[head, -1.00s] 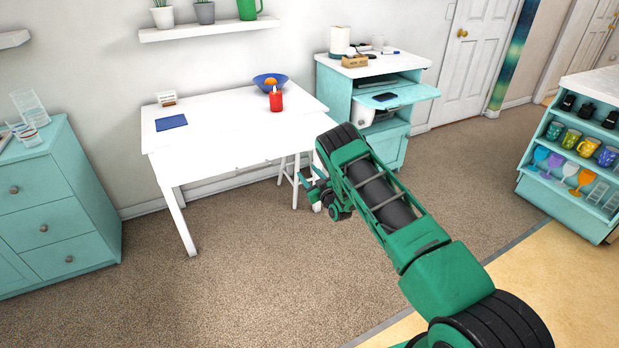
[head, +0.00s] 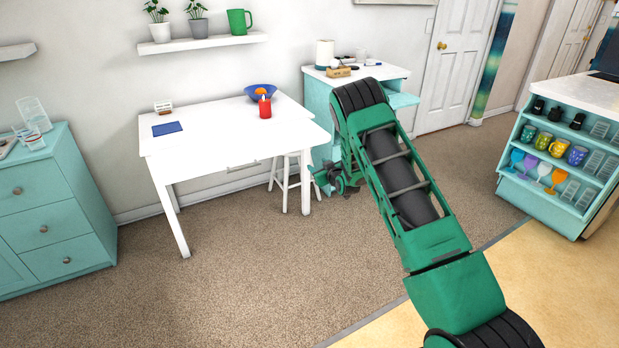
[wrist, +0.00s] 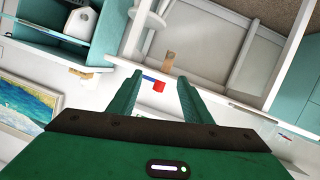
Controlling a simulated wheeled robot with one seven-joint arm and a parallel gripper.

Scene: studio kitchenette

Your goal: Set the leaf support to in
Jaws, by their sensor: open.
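The white table (head: 215,125) stands against the wall, its top flat. In the wrist view, which is turned nearly upside down, a small brown wooden piece (wrist: 168,60) shows by the table's pale underside, between my fingers in the picture. It may be the leaf support; how far it sticks out I cannot tell. My gripper (head: 324,181) is small in the head view, just off the table's right front corner and leg. In the wrist view my gripper (wrist: 160,80) has its two green fingers apart, with nothing held between them.
A teal cabinet (head: 317,97) stands behind my arm. Carpet in front is clear.

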